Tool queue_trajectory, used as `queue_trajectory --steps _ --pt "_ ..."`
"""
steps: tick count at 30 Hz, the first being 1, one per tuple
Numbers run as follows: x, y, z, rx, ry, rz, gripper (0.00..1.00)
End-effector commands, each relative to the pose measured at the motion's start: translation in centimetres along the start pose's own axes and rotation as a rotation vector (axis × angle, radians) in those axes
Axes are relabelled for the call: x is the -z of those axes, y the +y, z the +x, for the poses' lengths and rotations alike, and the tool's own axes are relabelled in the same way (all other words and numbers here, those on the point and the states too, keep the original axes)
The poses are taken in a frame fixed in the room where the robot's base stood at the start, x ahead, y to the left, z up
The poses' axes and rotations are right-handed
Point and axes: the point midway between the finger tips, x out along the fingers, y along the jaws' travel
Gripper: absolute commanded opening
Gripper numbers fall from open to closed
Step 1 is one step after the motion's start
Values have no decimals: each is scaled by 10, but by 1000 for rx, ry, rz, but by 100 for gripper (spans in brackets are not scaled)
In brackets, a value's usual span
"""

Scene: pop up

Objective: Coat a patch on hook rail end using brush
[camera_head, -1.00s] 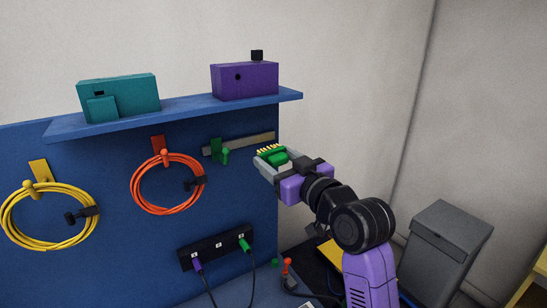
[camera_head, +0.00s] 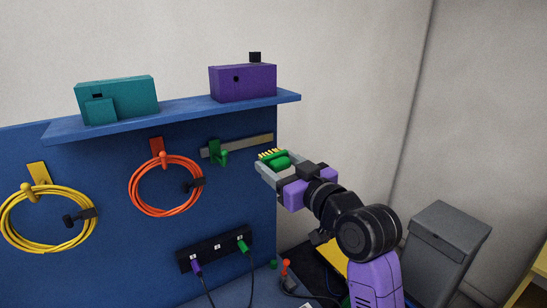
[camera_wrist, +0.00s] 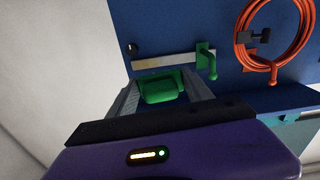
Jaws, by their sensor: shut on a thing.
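My gripper (camera_head: 270,166) is shut on a green brush (camera_head: 281,162) with pale yellow bristles. It holds the brush just right of and below the right end of the hook rail (camera_head: 262,140), apart from it in the head view. The grey rail is on the blue board and carries a green hook (camera_head: 218,153) near its left end. In the wrist view, the brush (camera_wrist: 160,88) is between the fingers below the rail (camera_wrist: 180,61). A faint yellowish stretch shows on the rail there; I cannot tell whether it is coating.
A blue shelf (camera_head: 175,115) above bears a teal box (camera_head: 130,97) and a purple box (camera_head: 242,83). Orange (camera_head: 165,212) and yellow (camera_head: 10,222) cable coils hang left. A power strip (camera_head: 216,248) is below. A grey bin (camera_head: 445,245) stands right.

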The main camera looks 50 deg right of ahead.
Motion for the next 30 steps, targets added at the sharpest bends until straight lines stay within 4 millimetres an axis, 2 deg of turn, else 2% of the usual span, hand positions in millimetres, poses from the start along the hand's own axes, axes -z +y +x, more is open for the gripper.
queue_trajectory --steps 5,19,30 --pt "1 0 10 1 2 0 26" --pt "0 -1 58 -1 1 0 26" --pt "0 0 71 -3 0 -1 26"
